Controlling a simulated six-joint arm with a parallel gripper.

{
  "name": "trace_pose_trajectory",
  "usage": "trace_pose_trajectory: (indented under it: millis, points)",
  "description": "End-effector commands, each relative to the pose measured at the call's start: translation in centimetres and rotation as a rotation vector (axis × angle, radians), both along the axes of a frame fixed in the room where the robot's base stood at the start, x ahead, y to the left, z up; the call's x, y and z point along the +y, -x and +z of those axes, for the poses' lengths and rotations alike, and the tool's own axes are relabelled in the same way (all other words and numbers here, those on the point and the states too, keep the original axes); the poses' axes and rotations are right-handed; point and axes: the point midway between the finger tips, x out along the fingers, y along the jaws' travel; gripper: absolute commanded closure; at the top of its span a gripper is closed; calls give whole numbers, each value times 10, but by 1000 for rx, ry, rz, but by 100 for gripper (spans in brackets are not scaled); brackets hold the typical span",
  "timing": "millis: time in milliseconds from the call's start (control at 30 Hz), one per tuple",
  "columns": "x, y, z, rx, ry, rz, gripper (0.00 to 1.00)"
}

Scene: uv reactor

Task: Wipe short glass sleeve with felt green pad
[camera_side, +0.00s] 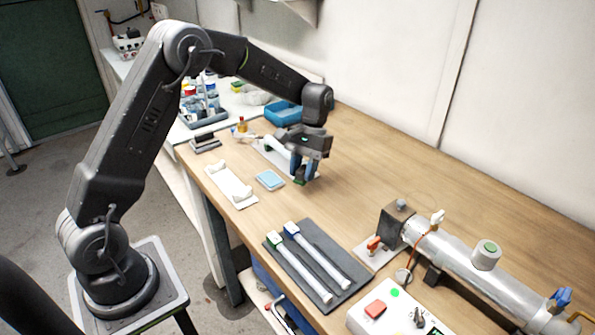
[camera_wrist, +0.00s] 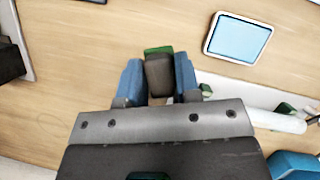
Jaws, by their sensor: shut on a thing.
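My gripper (camera_side: 301,178) is shut on a dark grey block with a green felt face, the felt green pad (camera_wrist: 158,72), which sits between the blue fingers in the wrist view. In the side view its green underside shows just above the bench. A pale tube (camera_side: 275,144) lies in a white cradle behind my gripper, partly hidden by it; it also shows in the wrist view (camera_wrist: 275,120). Two more pale tubes lie on a dark mat, one with a green end (camera_side: 302,269) and one with a blue end (camera_side: 320,257). I cannot tell which is the short glass sleeve.
An empty white cradle (camera_side: 231,187) and a light blue pad in a white tray (camera_side: 269,181) lie left of my gripper. A blue bin (camera_side: 283,113) stands behind. A metal reactor cylinder (camera_side: 468,271) and control box (camera_side: 372,311) occupy the front right. Bench right of my gripper is clear.

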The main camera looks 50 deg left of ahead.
Motion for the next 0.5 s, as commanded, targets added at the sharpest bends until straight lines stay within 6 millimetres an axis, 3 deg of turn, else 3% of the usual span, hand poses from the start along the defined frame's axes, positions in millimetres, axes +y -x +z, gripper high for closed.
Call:
trace_pose_trajectory:
  millis: [100, 300, 500]
  points:
    - [22, -16, 22, -5, 2, 335, 88]
    - [55, -35, 57, -4, 3, 828, 88]
    - [75, -45, 79, -2, 3, 1120, 88]
